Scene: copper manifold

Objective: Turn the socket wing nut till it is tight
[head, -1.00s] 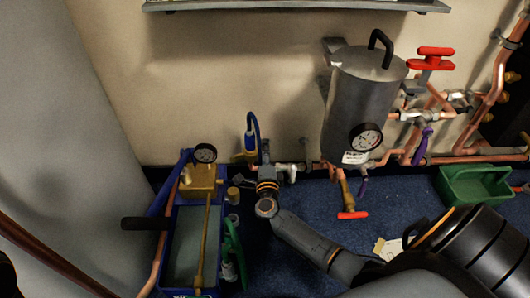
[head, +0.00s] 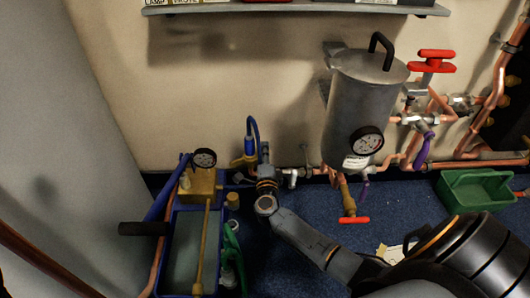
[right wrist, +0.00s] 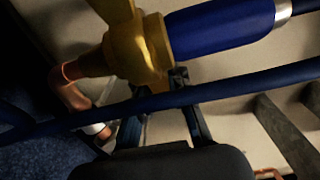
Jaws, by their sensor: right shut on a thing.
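The socket wing nut (right wrist: 145,45) is yellow and sits at the end of a blue hose sleeve (right wrist: 220,27) in the right wrist view. One wing points up and another points down between my fingers. In the head view the wing nut (head: 238,162) is small, below the blue hose at the wall, partly hidden by my gripper. My right gripper (right wrist: 160,88) is shut on the wing nut's lower wing; a blue hose crosses in front of the fingers. It also shows in the head view (head: 259,160). My left gripper is not in view.
A blue test pump (head: 176,255) with a gauge and black handle stands left of my right arm. A grey tank (head: 362,105) with a gauge and red-handled valve hangs to the right. Copper pipes and a green tray (head: 475,190) are further right. A shelf (head: 300,10) runs above.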

